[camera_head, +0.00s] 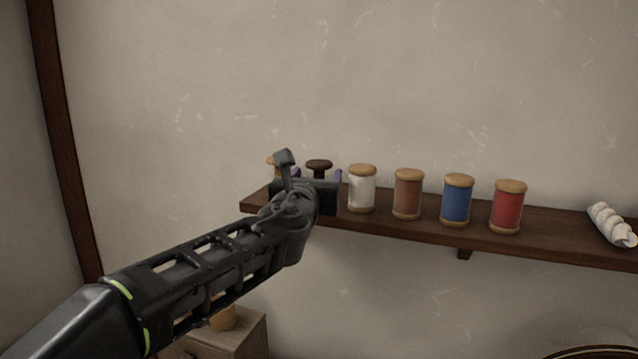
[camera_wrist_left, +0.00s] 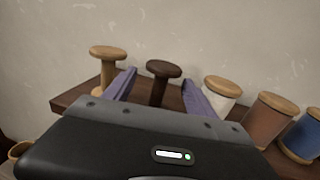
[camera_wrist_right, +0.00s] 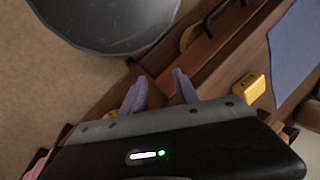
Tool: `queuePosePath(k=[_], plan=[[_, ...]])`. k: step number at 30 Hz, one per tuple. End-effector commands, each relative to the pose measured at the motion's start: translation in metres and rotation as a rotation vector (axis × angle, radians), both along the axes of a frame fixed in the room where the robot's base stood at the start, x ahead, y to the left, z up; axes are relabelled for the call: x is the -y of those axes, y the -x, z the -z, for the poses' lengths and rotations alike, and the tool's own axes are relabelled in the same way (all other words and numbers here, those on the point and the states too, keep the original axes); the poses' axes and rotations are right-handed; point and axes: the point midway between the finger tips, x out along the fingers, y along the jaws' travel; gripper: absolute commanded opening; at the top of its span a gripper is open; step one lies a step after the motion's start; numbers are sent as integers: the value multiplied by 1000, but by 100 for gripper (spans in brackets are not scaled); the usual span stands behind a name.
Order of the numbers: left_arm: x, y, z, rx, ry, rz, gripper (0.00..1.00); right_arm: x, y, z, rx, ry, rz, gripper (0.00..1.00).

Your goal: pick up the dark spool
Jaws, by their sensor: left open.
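The dark spool (camera_head: 319,164) stands upright on the wall shelf, with only its top showing above my left gripper in the head view. In the left wrist view the dark spool (camera_wrist_left: 161,82) is bare, with a wide round top and a thin shaft. My left gripper (camera_wrist_left: 155,90) is open, with one purple finger on each side of the spool; its lower part is hidden by the gripper body. I cannot tell whether the fingers touch it. My right gripper (camera_wrist_right: 160,88) shows only in its own wrist view, its two purple fingers apart over wooden furniture.
A bare light spool (camera_wrist_left: 104,70) stands left of the dark one. White (camera_head: 361,190), brown (camera_head: 407,196), blue (camera_head: 457,201) and red (camera_head: 508,208) spools stand to the right on the shelf (camera_head: 420,230). A white twisted skein (camera_head: 611,225) lies farther right. A yellow block (camera_wrist_right: 249,88) is near my right gripper.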

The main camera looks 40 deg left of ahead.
Motion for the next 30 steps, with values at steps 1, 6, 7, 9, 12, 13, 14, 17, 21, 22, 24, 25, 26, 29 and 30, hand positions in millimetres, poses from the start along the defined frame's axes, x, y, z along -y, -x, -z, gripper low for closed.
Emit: queuePosePath(k=[1,6,7,9,12,13,14,17,21,22,24,25,26,29,30], plan=[[-1,-2,0,-1,0,0,65,0,0,-1,0,0,0,36],[-8,-19,0,-3,1,1,65,0,1,-6,-1,1,1,36],[-10,-23,0,-4,1,0,65,0,1,-8,-3,2,0,36],[-15,-33,1,-4,1,1,65,0,1,-10,-4,2,1,36],[-21,-43,1,-3,1,1,65,1,1,-11,-4,2,1,36],[-22,-44,1,-2,1,0,65,1,2,-11,-4,3,2,36],[-23,-46,1,0,1,0,65,1,2,-11,-4,3,2,36],[-23,-47,1,-1,0,0,65,1,2,-11,-4,3,2,36],[-23,-46,1,-1,0,0,65,1,2,-10,-5,3,1,36],[-23,-46,1,-1,0,0,65,1,2,-10,-5,3,1,36],[-23,-46,1,-1,0,0,65,1,2,-10,-5,3,1,36],[-23,-46,1,-1,0,0,65,1,2,-10,-5,3,1,36],[-23,-46,1,-1,0,0,65,1,2,-10,-4,3,2,36],[-23,-46,1,-1,0,0,65,1,2,-10,-4,3,2,36],[-23,-46,1,-1,0,0,65,1,2,-10,-4,3,2,36]])
